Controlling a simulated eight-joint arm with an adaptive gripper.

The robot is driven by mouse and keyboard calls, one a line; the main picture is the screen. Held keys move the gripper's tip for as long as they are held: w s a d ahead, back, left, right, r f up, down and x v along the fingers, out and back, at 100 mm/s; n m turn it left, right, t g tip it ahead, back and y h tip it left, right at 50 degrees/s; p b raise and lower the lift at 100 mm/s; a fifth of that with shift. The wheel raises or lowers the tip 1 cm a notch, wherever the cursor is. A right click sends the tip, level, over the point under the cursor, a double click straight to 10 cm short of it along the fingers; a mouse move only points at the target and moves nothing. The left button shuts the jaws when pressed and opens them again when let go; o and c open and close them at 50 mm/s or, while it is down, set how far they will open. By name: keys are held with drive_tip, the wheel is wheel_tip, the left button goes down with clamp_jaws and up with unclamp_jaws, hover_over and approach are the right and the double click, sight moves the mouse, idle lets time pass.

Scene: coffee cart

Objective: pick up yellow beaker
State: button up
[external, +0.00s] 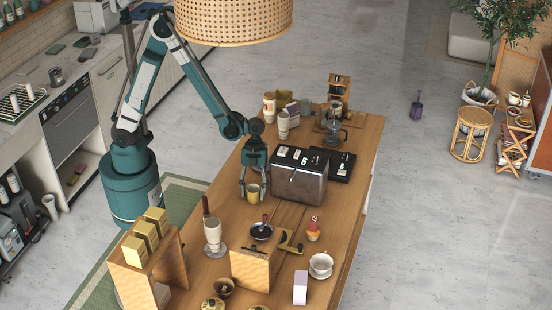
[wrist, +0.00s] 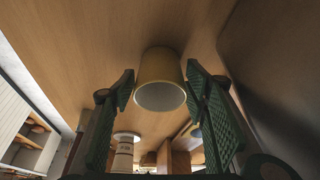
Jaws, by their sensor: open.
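The yellow beaker (external: 253,193) stands on the wooden table, left of the dark box-shaped machine. In the wrist view the yellow beaker (wrist: 160,75) shows its open pale rim towards the camera, between the two green fingers. My gripper (external: 254,188) is above and around the beaker, with its fingers pointing down. In the wrist view my gripper (wrist: 160,95) is open, one finger on each side of the beaker. A narrow gap shows at the left finger; whether the right finger touches the beaker I cannot tell.
The dark machine (external: 298,180) stands close on the right of my gripper. A tall cream cup (external: 212,234), a small dark pan (external: 262,231) and a wooden stand (external: 251,268) are nearer the front. A woven lampshade (external: 233,20) hangs above. Bare table lies left of the beaker.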

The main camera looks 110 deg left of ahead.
drive_tip(key=shift+c, duration=0.7)
drive_tip(key=c, duration=0.6)
drive_tip(key=shift+r, duration=0.15)
wheel_tip(320, 180, up, 18)
drive_tip(key=shift+f+p, duration=0.15)
drive_tip(key=shift+p, duration=0.35)
idle(0.5)
